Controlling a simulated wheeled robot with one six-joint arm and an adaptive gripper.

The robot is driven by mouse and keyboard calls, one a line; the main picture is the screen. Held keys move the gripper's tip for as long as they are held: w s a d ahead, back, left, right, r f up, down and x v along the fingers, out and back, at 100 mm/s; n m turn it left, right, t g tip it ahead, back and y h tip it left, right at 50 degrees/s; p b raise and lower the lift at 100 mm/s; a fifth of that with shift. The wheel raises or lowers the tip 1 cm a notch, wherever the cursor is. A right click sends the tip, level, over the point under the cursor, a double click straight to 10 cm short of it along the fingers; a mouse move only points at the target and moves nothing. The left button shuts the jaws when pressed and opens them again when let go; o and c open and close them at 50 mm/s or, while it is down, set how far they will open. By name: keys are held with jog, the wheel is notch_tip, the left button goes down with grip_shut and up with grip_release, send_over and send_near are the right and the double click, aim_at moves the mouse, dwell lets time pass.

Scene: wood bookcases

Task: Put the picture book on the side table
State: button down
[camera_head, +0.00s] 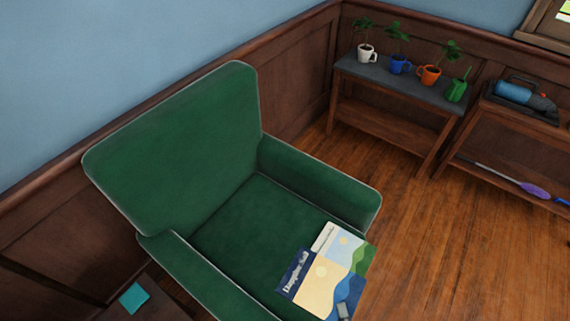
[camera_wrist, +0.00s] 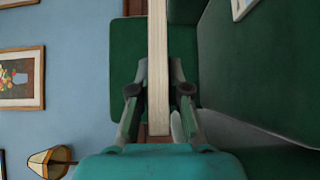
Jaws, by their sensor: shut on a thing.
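The picture book (camera_head: 322,284), with a dark blue strip and a sand-coloured sailing cover, is over the front of the green armchair's seat in the head view. In the wrist view its pale page edge (camera_wrist: 158,60) stands between the two fingers of my gripper (camera_wrist: 159,90), which is shut on it. In the head view only a small grey part of a finger shows against the cover. A dark wood top, apparently the side table (camera_head: 150,309), is at the lower left beside the armchair, partly cut off. A flat teal square (camera_head: 134,298) lies on it.
The green armchair (camera_head: 262,215) has raised arms and a tall back. Another book (camera_head: 350,243) with a blue and green cover lies on its seat. A plant table (camera_head: 400,84) stands at the back right. A lamp (camera_wrist: 48,161) shows in the wrist view. The floor at right is clear.

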aim_at(347, 275)
notch_tip(347, 275, up, 4)
jog(key=shift+r, duration=0.25)
jog(key=shift+w+d, duration=0.1)
jog(key=shift+w, duration=0.25)
jog(key=w, duration=0.3)
jog(key=w+d+f+h, duration=0.1)
jog(key=w, duration=0.2)
jog(key=w+d+f+m+h, duration=0.1)
jog(key=w, duration=0.2)
jog(key=shift+w+d+f+t, duration=0.15)
jog(key=shift+w+f+t, duration=0.05)
jog(key=shift+w+t, duration=0.15)
jog(key=w+f+m+h, duration=0.1)
jog(key=w+f, duration=0.1)
jog(key=w, duration=0.7)
jog(key=shift+w, duration=0.3)
